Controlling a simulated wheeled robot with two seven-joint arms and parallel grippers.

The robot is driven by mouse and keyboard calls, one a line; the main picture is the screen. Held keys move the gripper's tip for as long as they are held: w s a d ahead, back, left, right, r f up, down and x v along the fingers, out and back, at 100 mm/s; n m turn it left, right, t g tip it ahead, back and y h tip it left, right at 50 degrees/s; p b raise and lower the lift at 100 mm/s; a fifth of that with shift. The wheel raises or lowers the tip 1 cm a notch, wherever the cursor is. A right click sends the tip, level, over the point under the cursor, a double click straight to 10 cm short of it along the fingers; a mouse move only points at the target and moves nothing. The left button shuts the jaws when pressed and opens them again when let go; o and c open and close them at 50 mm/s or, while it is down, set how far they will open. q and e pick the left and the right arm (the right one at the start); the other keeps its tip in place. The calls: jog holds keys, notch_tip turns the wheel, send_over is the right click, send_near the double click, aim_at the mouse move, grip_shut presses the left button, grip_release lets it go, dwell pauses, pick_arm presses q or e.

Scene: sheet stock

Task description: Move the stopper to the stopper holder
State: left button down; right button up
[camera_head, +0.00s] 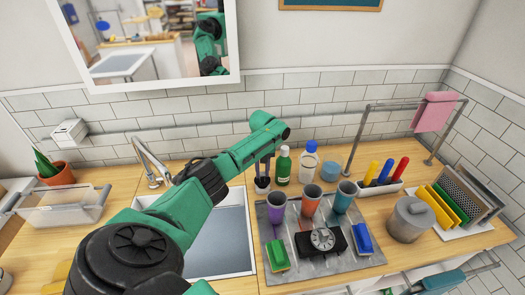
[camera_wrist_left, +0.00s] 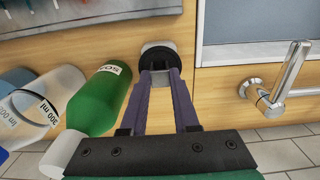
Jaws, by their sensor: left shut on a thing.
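My left gripper (camera_head: 263,172) reaches down over the counter between the sink and the green bottle. Its fingers, also in the left wrist view (camera_wrist_left: 160,78), are shut on a black round thing (camera_wrist_left: 157,56), which looks like the stopper. A small white holder (camera_head: 262,186) is directly below the fingertips, and its pale edge shows around the black stopper in the wrist view. The stopper is at or just over the holder; I cannot tell whether it is fully seated. The fingers hide part of it in the head view. My right gripper is not in view.
A green soap bottle (camera_head: 283,166) and a clear bottle (camera_head: 308,163) stand just right of the gripper. The sink (camera_head: 252,235) and faucet (camera_head: 150,162) are to the left. A metal tray (camera_head: 312,267) with cups, sponges and a dial device lies in front.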

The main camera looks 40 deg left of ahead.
pick_arm(q)
jog(key=shift+f, duration=0.15)
dwell(0.3)
jog(key=shift+f+b, duration=0.35)
jog(key=shift+f, duration=0.1)
dwell(0.3)
jog(key=shift+f, duration=0.3)
dwell(0.4)
jog(key=shift+p, duration=0.3)
jog(key=shift+f, duration=0.3)
dwell(0.5)
jog(key=shift+s+d+f, duration=0.1)
dwell(0.7)
